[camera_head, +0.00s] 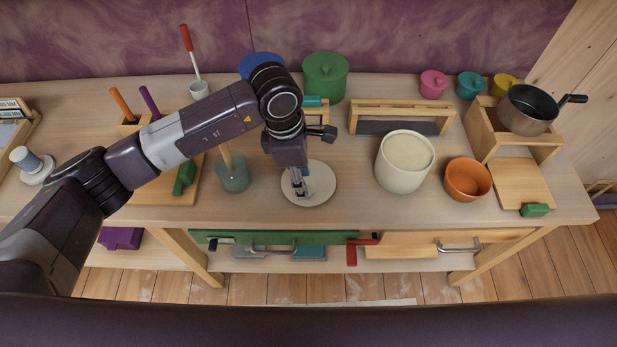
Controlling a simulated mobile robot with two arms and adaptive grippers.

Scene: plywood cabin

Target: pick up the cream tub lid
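The cream tub lid (321,181) is a pale round disc lying flat on the wooden counter, left of the cream tub (392,177), which stands upright and uncovered. My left gripper (300,190) points down right over the lid, and its fingers hide the lid's left-middle part. The fingertips look close to the lid's surface. I cannot tell whether they touch it or have closed on a knob. My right gripper is not in view.
A grey-green cup (233,178) with a wooden handle stands left of the lid. An orange bowl (467,181) is right of the tub. A wooden rack (402,107) and a green pot (325,80) stand behind. The counter between lid and tub is clear.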

